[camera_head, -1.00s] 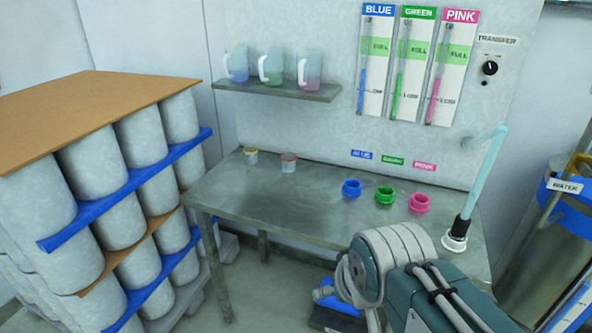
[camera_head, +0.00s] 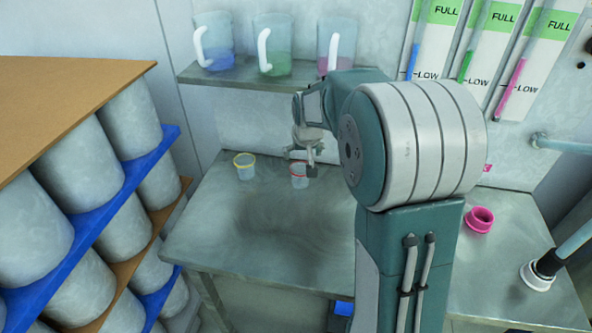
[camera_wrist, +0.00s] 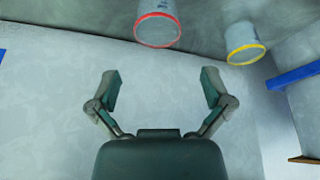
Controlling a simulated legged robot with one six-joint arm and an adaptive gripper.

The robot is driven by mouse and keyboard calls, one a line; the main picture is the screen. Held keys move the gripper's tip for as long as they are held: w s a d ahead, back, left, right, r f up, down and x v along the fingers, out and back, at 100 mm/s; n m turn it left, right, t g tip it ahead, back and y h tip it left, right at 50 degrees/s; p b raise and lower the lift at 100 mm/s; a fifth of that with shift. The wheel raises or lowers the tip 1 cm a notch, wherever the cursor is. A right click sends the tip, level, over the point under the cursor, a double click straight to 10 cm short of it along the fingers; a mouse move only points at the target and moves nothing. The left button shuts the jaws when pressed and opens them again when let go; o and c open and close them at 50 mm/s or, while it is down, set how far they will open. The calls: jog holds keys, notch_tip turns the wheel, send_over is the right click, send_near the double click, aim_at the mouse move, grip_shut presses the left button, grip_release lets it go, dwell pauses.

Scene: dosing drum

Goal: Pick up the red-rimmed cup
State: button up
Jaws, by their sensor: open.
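The red-rimmed cup (camera_head: 298,181) stands on the steel table, a clear cup with a red rim. It also shows in the wrist view (camera_wrist: 158,28), beyond the fingertips and roughly between them. My gripper (camera_head: 302,160) is just above the cup in the head view, partly in front of it. In the wrist view my gripper (camera_wrist: 160,90) has its two fingers wide apart with nothing between them. The cup looks apart from the fingers. A yellow-rimmed cup (camera_head: 244,168) stands to its left in the head view and to its right in the wrist view (camera_wrist: 243,45).
A shelf (camera_head: 262,76) with several tinted jugs hangs above the table's back. Stacked drums (camera_head: 78,168) stand at left. The table's front left is clear.

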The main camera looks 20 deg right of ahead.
send_near(300, 172)
jog(key=shift+a+f, duration=0.25)
jog(key=shift+f, duration=0.25)
jog(key=shift+a+f, duration=0.2)
jog(key=shift+f, duration=0.3)
jog(key=x, duration=0.5)
jog(key=shift+s+d+f, duration=0.1)
jog(key=shift+d+f, duration=0.05)
jog(key=shift+d, duration=0.05)
jog(key=c, duration=0.7)
